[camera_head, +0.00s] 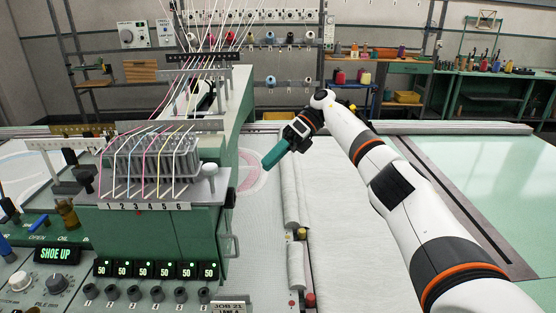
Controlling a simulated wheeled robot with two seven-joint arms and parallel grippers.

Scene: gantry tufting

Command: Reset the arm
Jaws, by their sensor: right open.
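My right arm (393,187) comes in from the lower right, white with dark and orange bands, and reaches over the white cloth. Its gripper (271,160) has teal fingers and points down and left. It is open, and I see nothing between its fingers, though they overlap from this side. It hangs near the right side of the green tufting head (170,240), apart from it as far as I can tell. My left gripper is not in view.
The head carries numbered yarn guides (150,170) with several coloured threads running up. A control panel (60,285) reads "SHOE UP". White cloth (360,260) lies under my right arm, with a roll (291,200) beside it. A pale green table (480,170) at the right is clear.

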